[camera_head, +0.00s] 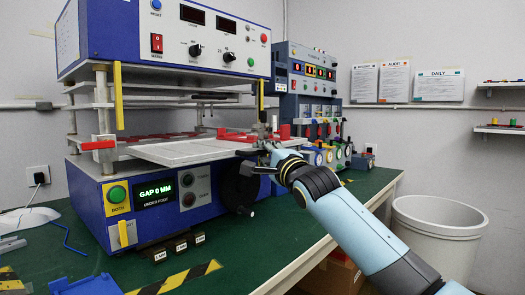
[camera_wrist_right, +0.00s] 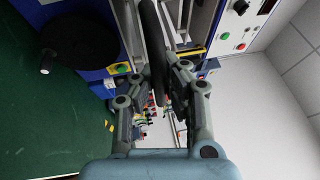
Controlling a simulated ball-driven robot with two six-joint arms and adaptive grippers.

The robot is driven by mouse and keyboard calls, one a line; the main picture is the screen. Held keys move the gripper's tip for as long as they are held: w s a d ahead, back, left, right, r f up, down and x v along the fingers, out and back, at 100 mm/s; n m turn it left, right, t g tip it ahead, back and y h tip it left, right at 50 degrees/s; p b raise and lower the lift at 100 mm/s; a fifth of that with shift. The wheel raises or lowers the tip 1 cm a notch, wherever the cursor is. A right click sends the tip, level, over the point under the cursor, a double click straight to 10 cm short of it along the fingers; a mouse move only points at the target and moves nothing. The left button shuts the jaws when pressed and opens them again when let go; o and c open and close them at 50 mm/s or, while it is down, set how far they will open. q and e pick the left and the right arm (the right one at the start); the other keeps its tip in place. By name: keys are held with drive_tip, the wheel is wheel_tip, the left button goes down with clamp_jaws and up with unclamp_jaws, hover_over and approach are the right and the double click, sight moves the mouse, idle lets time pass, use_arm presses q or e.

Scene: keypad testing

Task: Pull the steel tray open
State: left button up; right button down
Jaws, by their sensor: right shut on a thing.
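The steel tray (camera_head: 185,151) is a flat light-grey plate between the upper and lower parts of the blue and white press (camera_head: 130,195). It juts out past the press's front. My right gripper (camera_head: 270,152) is at the tray's right front corner in the head view. In the right wrist view, its fingers (camera_wrist_right: 158,80) are closed around a dark rounded bar (camera_wrist_right: 151,45), which looks like the tray's handle. The join between bar and tray is hidden. My left gripper is not in view.
A black handwheel (camera_head: 238,187) sits on the press's front below the tray. A second blue tester (camera_head: 308,90) stands behind. Small black blocks (camera_head: 178,247) lie on the green bench (camera_head: 240,250). A grey bin (camera_head: 438,232) stands right of it.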

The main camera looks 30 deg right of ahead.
drive_tip(key=c, duration=1.4)
unclamp_jaws()
drive_tip(key=shift+w+f, duration=0.1)
drive_tip(key=shift+o, duration=0.2)
drive_tip(key=s+f, duration=0.2)
drive_tip(key=s, duration=1)
drive_tip(key=shift+a, duration=0.45)
drive_tip(key=shift+w, duration=0.1)
